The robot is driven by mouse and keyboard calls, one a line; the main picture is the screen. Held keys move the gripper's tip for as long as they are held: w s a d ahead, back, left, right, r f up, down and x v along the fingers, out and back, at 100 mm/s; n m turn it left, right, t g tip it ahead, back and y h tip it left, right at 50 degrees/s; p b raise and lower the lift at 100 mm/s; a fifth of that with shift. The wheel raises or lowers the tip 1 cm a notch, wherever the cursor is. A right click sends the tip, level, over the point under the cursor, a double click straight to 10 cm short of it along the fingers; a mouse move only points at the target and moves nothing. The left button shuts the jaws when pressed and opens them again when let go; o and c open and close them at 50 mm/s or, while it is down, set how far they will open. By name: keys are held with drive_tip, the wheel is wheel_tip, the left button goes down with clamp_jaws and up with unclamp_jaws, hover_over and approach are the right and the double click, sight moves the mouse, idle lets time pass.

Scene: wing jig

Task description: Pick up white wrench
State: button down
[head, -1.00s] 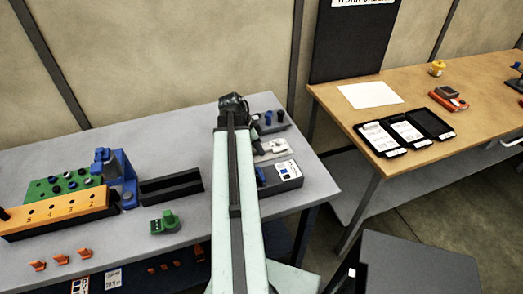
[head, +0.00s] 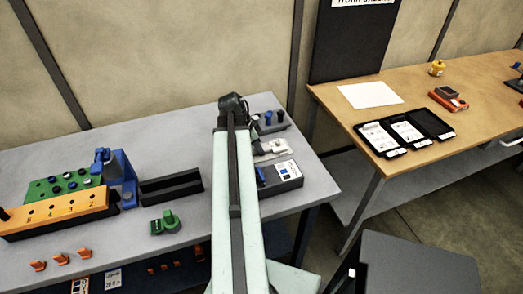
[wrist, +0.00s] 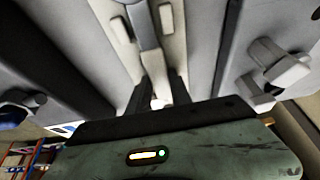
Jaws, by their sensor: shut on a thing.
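In the wrist view, my gripper (wrist: 160,92) has its two dark fingers closed around a pale, narrow bar (wrist: 146,35), which I take to be the white wrench. The bar runs away from the fingers between two small raised pale blocks on a light holder (wrist: 119,30). I cannot tell whether it is clear of the holder. In the head view, my arm covers most of the gripper, and only a small whitish piece (head: 276,147) shows just right of it.
On the grey bench (head: 100,150) stand a black slotted block (head: 171,187), a green part (head: 165,223), a blue bracket (head: 122,175) and an orange numbered block (head: 55,212). A grey box (head: 283,177) is close right of my arm. A wooden table (head: 400,85) stands farther right.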

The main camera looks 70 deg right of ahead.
idle(0.5)
wheel_tip(320, 180, up, 10)
drive_tip(key=p, duration=1)
drive_tip(key=shift+r, duration=0.1)
